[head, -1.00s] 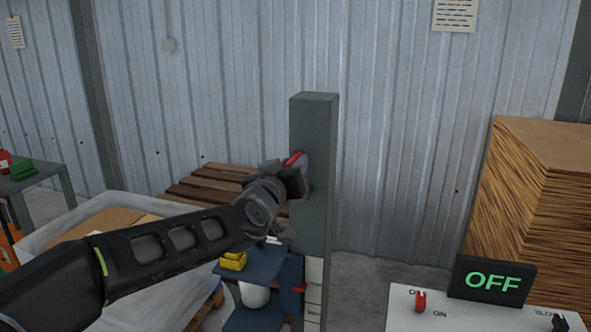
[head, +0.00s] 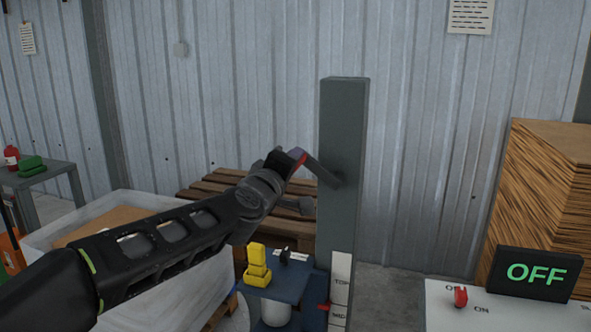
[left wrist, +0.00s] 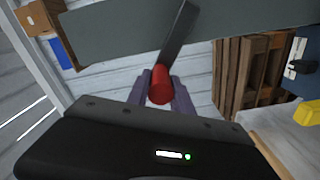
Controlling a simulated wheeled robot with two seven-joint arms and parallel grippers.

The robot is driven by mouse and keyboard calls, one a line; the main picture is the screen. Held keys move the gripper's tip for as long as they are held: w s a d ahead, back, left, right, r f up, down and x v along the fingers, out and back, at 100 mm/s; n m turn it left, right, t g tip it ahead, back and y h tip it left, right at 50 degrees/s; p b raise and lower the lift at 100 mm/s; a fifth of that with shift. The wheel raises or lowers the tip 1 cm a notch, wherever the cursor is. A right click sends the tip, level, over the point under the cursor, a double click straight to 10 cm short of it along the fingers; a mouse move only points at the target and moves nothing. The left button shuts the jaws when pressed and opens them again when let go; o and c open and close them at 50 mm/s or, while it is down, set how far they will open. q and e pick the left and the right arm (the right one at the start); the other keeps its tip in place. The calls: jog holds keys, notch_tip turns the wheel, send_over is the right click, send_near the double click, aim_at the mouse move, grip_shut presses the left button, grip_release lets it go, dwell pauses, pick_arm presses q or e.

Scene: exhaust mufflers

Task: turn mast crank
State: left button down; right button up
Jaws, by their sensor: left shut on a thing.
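The mast is a tall grey-green post (head: 342,150) right of centre in the head view; it crosses the top of the left wrist view (left wrist: 120,35). Its crank arm (head: 325,174) runs from the post up and left to a red handle (head: 297,154). My left gripper (head: 290,158) is shut on the red handle. In the left wrist view the handle (left wrist: 160,85) sits between its two purple-grey fingers. My right gripper is not in view.
A blue platform (head: 285,280) with yellow blocks (head: 257,264) is at the post's foot. A white bin (head: 85,222) and a wooden pallet (head: 230,195) lie left and behind.

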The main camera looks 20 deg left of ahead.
pick_arm(q)
notch_tip(320, 180, down, 12)
jog(key=n+b, duration=1.4)
jog(key=b, duration=0.1)
jog(key=d+f+n+b, duration=0.3)
jog(key=d+n+b, duration=0.5)
jog(key=n, duration=0.3)
jog(key=shift+s+f, duration=0.25)
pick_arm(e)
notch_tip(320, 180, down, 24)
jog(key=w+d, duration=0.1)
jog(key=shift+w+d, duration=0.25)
pick_arm(q)
jog(key=shift+d, duration=0.1)
jog(key=c, duration=1.1)
grip_release()
